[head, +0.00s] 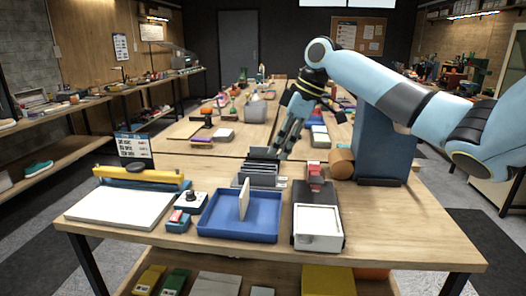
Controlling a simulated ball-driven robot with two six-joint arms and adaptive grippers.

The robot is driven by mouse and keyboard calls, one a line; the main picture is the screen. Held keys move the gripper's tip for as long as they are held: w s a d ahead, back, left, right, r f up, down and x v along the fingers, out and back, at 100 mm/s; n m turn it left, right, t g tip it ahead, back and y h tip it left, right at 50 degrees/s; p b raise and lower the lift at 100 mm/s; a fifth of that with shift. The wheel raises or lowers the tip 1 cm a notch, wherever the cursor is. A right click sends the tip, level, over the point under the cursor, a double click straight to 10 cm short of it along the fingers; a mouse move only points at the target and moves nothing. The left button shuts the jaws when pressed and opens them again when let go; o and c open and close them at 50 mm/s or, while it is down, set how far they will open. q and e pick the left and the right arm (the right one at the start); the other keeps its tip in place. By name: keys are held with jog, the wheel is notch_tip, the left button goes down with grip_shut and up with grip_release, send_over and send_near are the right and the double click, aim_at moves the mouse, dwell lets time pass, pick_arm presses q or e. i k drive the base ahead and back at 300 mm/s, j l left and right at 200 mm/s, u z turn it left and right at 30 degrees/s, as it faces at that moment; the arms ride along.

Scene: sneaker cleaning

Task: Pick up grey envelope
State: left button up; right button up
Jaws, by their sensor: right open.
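Several dark grey, flat, envelope-like pieces (258,170) stand in a row in a rack near the middle of the table. I cannot tell which of them is the grey envelope. My right gripper (284,150) points down just above the right end of this row, with its jaws open. Whether a fingertip touches a piece is too small to tell. My left gripper is not in view.
A blue tray (212,224) in front of the rack holds an upright beige card (244,199). A white-topped box (318,226) stands at its right, a yellow-barred board (108,208) at left. A tall blue bin (375,150) stands under my right arm. The table's right front is clear.

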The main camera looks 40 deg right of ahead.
aim_at(258, 150)
jog(key=i+l, duration=0.35)
jog(key=l, duration=0.15)
jog(key=i+l, duration=0.35)
jog(key=l, duration=0.2)
jog(key=i+l, duration=0.4)
jog(key=l, duration=0.1)
